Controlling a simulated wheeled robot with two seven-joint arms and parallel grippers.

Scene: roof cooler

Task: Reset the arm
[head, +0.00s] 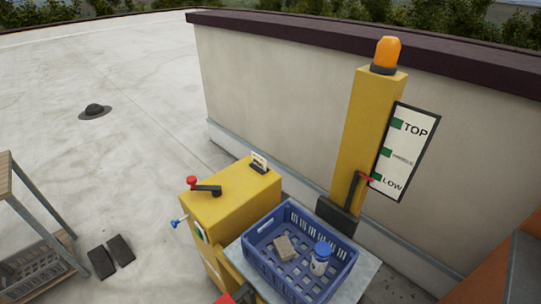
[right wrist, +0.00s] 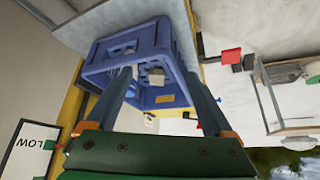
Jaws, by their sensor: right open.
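My right gripper (right wrist: 158,75) shows in the right wrist view, its two fingers spread apart with a gap between them. The blue crate (right wrist: 128,50) shows beyond and between the fingertips, in a view that is turned over. I cannot tell how far the fingertips are from the crate. In the head view the blue crate (head: 258,262) stands on a grey platform (head: 368,278) by the yellow lift. It holds a blue-and-white jar (head: 320,260) and a beige block (head: 284,249). My right gripper cannot be made out in the head view. My left gripper is in neither view.
The yellow cabinet (head: 225,205) has a red-knobbed crank (head: 205,188). A yellow mast (head: 366,130) with an orange lamp (head: 387,52) and a TOP/LOW sign (head: 400,155) stands by the wall (head: 270,100). A shelf (head: 35,220) is at left. The roof floor (head: 90,170) is mostly clear.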

